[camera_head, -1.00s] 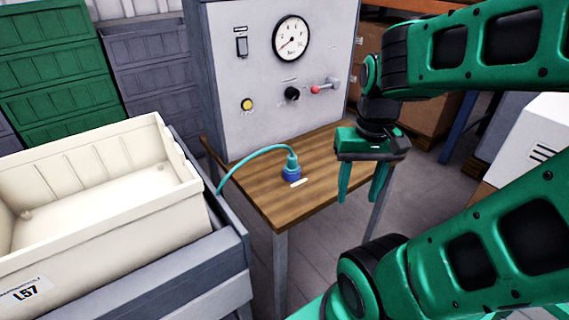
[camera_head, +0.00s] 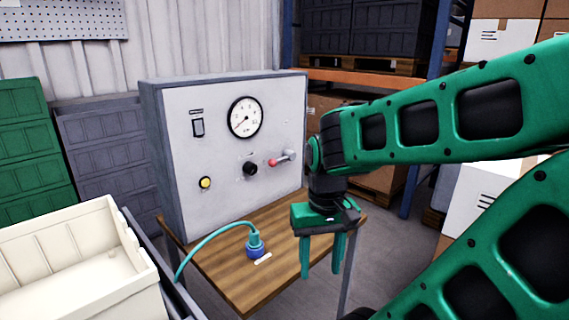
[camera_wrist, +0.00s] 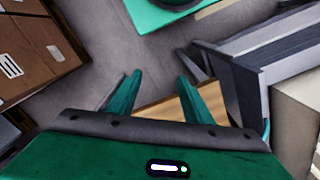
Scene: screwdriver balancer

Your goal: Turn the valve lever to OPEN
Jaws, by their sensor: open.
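The valve lever (camera_head: 282,159) is a grey handle with a red knob on the right side of the grey panel's front (camera_head: 225,190). It sticks out roughly level, with the red end toward the left. My gripper (camera_head: 321,272) is open and empty, fingers pointing down. In the head view it appears below and to the right of the lever, by the table's right edge, apart from the lever. In the wrist view the two fingers (camera_wrist: 160,85) are spread, with the floor and a strip of table between them. The lever does not show in the wrist view.
The panel carries a gauge (camera_head: 245,117), a switch (camera_head: 198,127), a yellow button (camera_head: 205,183) and a black knob (camera_head: 250,168). A teal hose with a blue-based connector (camera_head: 255,247) stands on the wooden table (camera_head: 215,266). A cream bin (camera_head: 75,250) is at the left.

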